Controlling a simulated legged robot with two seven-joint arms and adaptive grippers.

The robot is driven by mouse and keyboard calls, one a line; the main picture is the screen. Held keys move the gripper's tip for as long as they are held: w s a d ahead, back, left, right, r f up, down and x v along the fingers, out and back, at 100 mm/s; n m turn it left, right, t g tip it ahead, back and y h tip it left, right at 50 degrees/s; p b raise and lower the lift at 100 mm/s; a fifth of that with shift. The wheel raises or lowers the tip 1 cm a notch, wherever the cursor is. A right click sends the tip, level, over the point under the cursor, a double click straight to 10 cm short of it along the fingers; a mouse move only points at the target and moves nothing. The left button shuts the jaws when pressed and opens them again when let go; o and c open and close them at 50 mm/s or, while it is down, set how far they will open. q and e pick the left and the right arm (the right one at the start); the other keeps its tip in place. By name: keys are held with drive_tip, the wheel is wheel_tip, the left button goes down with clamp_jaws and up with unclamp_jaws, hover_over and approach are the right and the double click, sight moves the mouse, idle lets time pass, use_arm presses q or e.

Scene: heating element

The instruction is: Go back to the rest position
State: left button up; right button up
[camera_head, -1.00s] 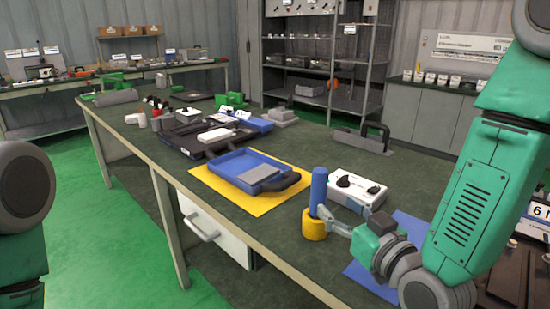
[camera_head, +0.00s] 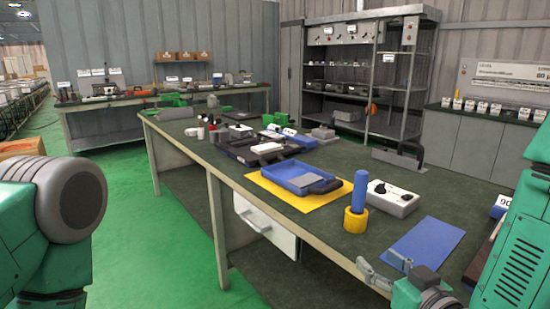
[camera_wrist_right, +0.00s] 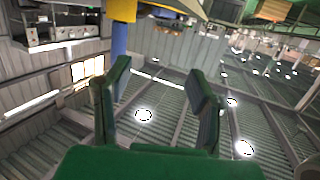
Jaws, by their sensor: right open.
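My right gripper (camera_head: 382,266) is at the lower right of the head view, by the bench's front edge, open and empty. Its two green-backed fingers stand apart in the right wrist view (camera_wrist_right: 160,92), with nothing between them. A blue cylinder (camera_head: 360,190) stands upright in a yellow round base (camera_head: 355,220) on the bench, up and left of the gripper and apart from it. The yellow base (camera_wrist_right: 123,10) and blue cylinder (camera_wrist_right: 119,40) also show upside down at the top of the wrist view. Part of my left arm shows at the left; its gripper is out of view.
The dark green workbench (camera_head: 210,165) holds a white box with knobs (camera_head: 392,198), a flat blue sheet (camera_head: 428,241), a blue tray (camera_head: 290,174) on a yellow mat (camera_head: 325,201) and several tools. A white drawer (camera_head: 265,226) is under it. Green floor lies at the left.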

drive_tip(key=s+d+f+m+g+h, duration=0.15)
drive_tip(key=s+f+g, duration=0.35)
drive_tip(key=f, duration=0.5)
drive_tip(key=s+d+f+n+g+h, duration=0.1)
drive_tip(key=s+d+f+g, duration=0.15)
drive_tip(key=s+f, duration=0.55)
drive_tip(key=s+d+f+m+g+h, duration=0.1)
drive_tip(key=s+d+f+g, duration=0.1)
drive_tip(key=s+f+g, duration=0.2)
drive_tip(key=s+d+f+m+g+h, duration=0.1)
drive_tip(key=s+d+f+g, duration=0.1)
drive_tip(key=s+f, duration=0.5)
drive_tip(key=s+g, duration=0.1)
drive_tip(key=s, duration=0.3)
drive_tip(key=shift+s+d+g, duration=0.15)
drive_tip(key=shift+s+g, duration=0.15)
drive_tip(key=shift+g, duration=0.05)
